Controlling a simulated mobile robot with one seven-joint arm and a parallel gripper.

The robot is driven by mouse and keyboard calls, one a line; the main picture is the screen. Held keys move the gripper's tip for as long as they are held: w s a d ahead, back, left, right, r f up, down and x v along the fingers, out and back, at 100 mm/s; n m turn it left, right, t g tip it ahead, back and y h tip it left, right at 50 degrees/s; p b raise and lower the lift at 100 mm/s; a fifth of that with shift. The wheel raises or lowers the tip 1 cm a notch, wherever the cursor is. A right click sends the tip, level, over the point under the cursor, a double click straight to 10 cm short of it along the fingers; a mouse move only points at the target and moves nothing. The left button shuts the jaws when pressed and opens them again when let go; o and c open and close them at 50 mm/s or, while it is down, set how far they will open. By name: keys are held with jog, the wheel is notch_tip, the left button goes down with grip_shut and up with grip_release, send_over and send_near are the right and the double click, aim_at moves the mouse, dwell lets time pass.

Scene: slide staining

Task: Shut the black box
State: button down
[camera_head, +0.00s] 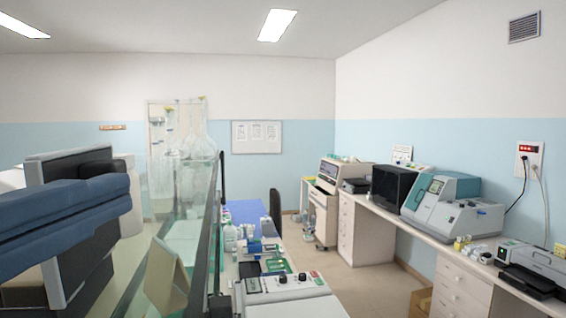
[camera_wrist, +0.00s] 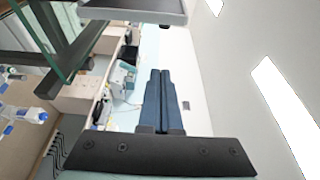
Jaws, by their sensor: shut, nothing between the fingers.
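The black box (camera_head: 398,187) stands on the right-hand bench in the head view, left of the teal and white machine. Its front looks dark, and I cannot tell how its door or lid stands. A dark shape in the wrist view (camera_wrist: 130,55), just above the teal machine, looks like the same box. My gripper (camera_wrist: 160,72) has its two blue fingers shut together with nothing between them, in mid-air and well apart from the box. In the head view, the blue shape at the left edge appears to be mine.
A teal and white machine (camera_head: 446,203) and a printer (camera_head: 535,268) share the right bench (camera_head: 380,218). A glass screen (camera_head: 190,220) stands left of the middle bench. A black, grey-edged unit (camera_head: 52,235) is close at the left. Open floor (camera_head: 318,262) lies between the benches.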

jog(key=w, duration=0.9)
jog(key=a, duration=0.1)
jog(key=s+a, duration=0.1)
jog(key=a, duration=0.1)
jog(key=shift+s+a, duration=0.2)
jog(key=shift+s, duration=0.1)
jog(key=shift+d, duration=0.1)
